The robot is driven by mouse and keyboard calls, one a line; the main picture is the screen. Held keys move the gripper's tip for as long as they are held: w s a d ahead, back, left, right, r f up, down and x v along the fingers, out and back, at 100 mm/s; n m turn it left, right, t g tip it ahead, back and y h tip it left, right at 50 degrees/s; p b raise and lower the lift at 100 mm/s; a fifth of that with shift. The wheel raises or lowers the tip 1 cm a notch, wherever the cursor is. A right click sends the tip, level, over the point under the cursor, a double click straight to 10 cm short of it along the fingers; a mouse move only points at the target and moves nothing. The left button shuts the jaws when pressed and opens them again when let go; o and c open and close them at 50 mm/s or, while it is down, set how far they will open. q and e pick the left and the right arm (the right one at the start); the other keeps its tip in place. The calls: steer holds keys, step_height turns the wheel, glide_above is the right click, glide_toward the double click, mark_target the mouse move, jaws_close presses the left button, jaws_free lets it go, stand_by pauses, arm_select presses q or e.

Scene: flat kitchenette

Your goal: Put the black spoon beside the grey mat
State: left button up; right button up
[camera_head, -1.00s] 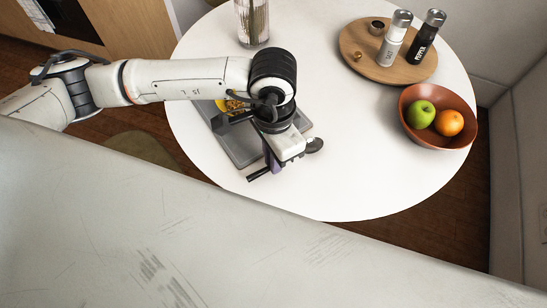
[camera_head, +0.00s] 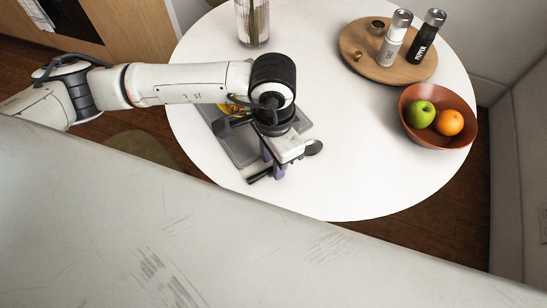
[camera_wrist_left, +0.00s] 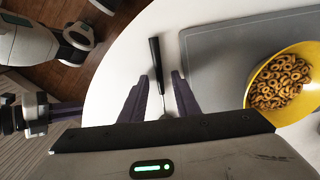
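The black spoon lies on the white table just off the near edge of the grey mat (camera_head: 243,153). Its black handle (camera_head: 259,176) and dark bowl (camera_head: 314,147) stick out on either side of my left gripper (camera_head: 273,166). In the left wrist view, the spoon (camera_wrist_left: 156,62) lies apart from the mat (camera_wrist_left: 215,65), with bare table between. My left gripper (camera_wrist_left: 159,92) is open, its purple fingers on either side of the spoon with gaps showing. The spoon's far end is hidden by the gripper body there.
A yellow bowl of cereal rings (camera_wrist_left: 282,82) stands on the mat. A glass vase (camera_head: 253,25) is at the back. A wooden tray (camera_head: 362,58) with two shakers and a brown fruit bowl (camera_head: 455,140) are to the right. The table's front right is clear.

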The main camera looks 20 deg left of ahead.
arm_select(q)
step_height(320, 180, up, 12)
steer(key=b, duration=0.1)
stand_by(0.5)
